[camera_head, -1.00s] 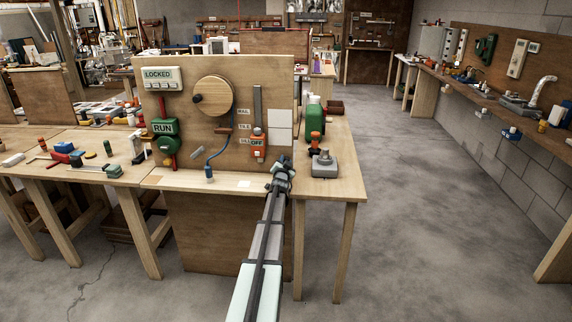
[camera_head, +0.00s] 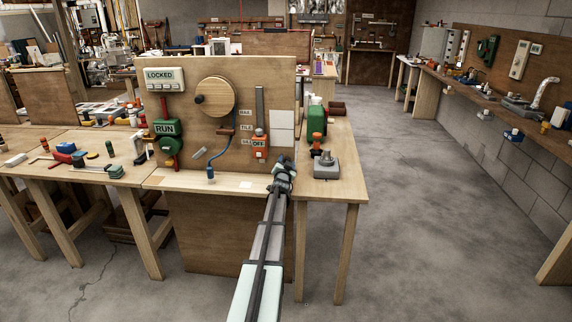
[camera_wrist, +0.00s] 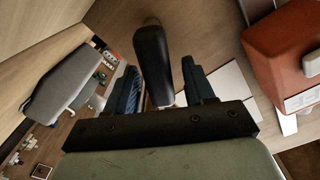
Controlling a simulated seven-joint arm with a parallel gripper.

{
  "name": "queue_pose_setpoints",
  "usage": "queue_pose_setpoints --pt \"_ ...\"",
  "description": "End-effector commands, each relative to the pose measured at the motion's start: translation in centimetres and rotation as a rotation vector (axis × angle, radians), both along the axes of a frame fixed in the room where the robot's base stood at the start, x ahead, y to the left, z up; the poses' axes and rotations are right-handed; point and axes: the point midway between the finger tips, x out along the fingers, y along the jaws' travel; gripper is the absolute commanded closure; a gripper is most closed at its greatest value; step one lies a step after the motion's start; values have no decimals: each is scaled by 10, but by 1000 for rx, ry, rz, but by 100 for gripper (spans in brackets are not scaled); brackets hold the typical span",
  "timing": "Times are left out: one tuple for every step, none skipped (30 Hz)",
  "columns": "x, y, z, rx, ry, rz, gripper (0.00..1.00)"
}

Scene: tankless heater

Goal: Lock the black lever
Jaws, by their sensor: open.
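In the wrist view a black lever (camera_wrist: 152,55) with a rounded end stands between the two dark blue fingers of my open gripper (camera_wrist: 162,72). A gap shows between the lever and the right finger; contact with the left finger cannot be told. The lever's lower end is hidden behind the gripper body. In the head view my gripper (camera_head: 281,172) is low at the right edge of the upright wooden panel (camera_head: 230,155), below the orange OFF box (camera_head: 260,148). I cannot make out the black lever clearly there.
The panel also holds a LOCKED sign (camera_head: 163,79), a green RUN box (camera_head: 167,130) and a wooden wheel (camera_head: 214,97). In the wrist view an orange-red box (camera_wrist: 285,50) is close on the right and a grey rounded part (camera_wrist: 68,80) on the left.

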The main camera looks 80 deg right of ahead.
Motion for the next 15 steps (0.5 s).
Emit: queue_pose_setpoints --pt "0 2 0 0 0 0 47" --pt "0 3 0 0 0 0 47" --pt "0 5 0 0 0 0 47" --pt "0 7 0 0 0 0 47" --pt "0 10 0 0 0 0 47" --pt "0 13 0 0 0 0 47" --pt "0 17 0 0 0 0 47" --pt "0 20 0 0 0 0 47" --pt "0 26 0 0 0 0 47" --pt "0 30 0 0 0 0 47" --pt "0 35 0 1 0 0 47" --pt "0 42 0 1 0 0 47" --pt "0 48 0 1 0 0 47" --pt "0 53 0 1 0 0 47" --pt "0 61 0 1 0 0 47"
